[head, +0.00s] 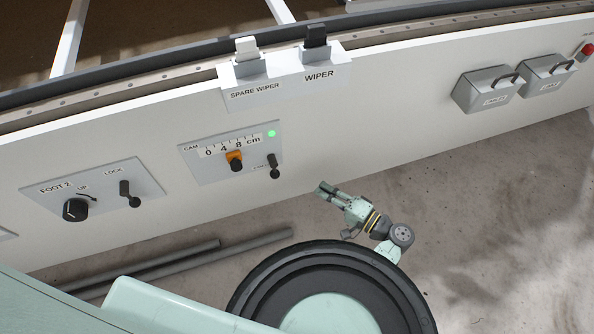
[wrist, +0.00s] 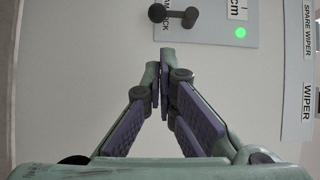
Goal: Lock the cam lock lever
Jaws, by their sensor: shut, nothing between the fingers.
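The cam lock lever (head: 273,166) is a small black lever with a round knob, on the CAM panel (head: 215,175) on the white wall. In the head view its knob hangs downward, beside a small label that is hard to read there. The lever also shows in the wrist view (wrist: 174,14) at the top, just beyond the fingertips. My gripper (head: 324,188) is to the right of and below the lever in the head view, apart from it. In the wrist view its fingers (wrist: 160,54) are shut together and empty, pointing toward the panel.
Wiper holders (head: 283,75) project above. Grey pipes (head: 190,258) lie on the floor.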

